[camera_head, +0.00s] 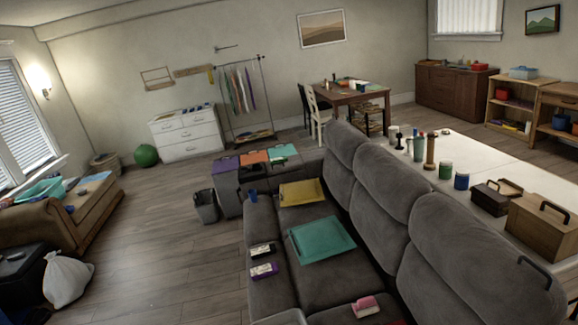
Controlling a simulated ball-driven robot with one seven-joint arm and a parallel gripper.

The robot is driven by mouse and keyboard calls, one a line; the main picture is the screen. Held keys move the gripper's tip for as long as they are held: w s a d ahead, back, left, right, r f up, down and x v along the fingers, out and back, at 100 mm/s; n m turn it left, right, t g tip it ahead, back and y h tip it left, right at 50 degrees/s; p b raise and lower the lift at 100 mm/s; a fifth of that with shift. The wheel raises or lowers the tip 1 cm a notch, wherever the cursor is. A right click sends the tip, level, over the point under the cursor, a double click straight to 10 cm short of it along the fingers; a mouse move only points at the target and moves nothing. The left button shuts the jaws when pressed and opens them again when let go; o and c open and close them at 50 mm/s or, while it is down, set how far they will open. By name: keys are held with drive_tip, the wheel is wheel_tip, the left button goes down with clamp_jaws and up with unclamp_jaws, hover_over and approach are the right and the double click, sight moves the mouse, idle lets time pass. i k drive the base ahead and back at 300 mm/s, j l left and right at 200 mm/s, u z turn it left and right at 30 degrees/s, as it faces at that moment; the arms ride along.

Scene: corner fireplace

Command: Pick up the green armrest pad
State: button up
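The green armrest pad (284,151) appears to be the flat green piece on top of the grey unit (230,195) at the far end of the grey sofa. It lies at the right end of a row with an orange pad (254,157) and a purple pad (225,164). A larger teal-green tray-like piece (320,238) lies on the sofa seat, nearer to me. My gripper does not show in this view, so its state is hidden.
The grey sofa (375,165) fills the centre and right. A yellow tray (303,192) and small items lie on its seat. A grey bin (205,206) stands left of the unit. A white table (480,165) stands behind the sofa. Wooden floor (160,250) is open at left.

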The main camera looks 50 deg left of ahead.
sight(283, 159)
drive_tip(key=u, duration=1.6)
